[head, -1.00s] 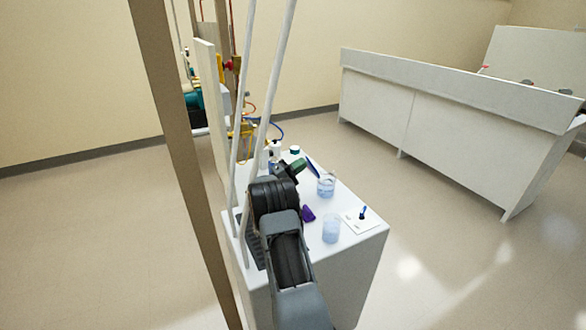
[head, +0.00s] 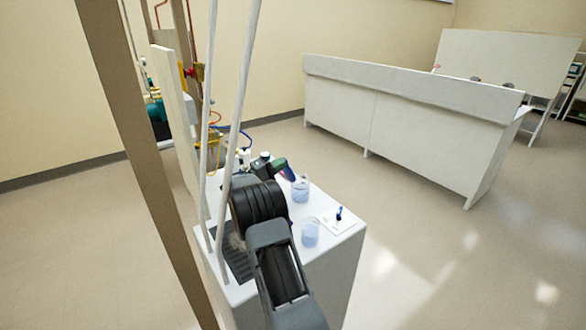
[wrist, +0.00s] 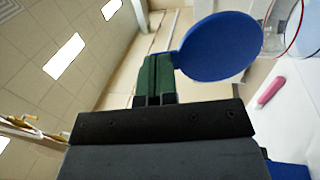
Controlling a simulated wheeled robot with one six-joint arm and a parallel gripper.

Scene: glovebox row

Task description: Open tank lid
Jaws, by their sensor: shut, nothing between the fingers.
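A blue round disc, perhaps the tank lid (wrist: 222,47), stands tilted right beside the fingertips in the wrist view. In the head view it shows as a small dark blue shape (head: 289,171) by a beaker. The tank itself cannot be made out clearly. My gripper (head: 275,168) is over the white table, with its green fingers shut and empty. The fingers also show in the wrist view (wrist: 158,72), next to the disc's left edge. I cannot tell whether they touch it.
The white table (head: 335,248) carries two beakers with bluish liquid (head: 300,190) (head: 310,233) and a small white plate with a blue item (head: 339,215). Pale rods and a brown post (head: 135,150) stand at left. A white bench (head: 410,115) stands behind; floor at right is clear.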

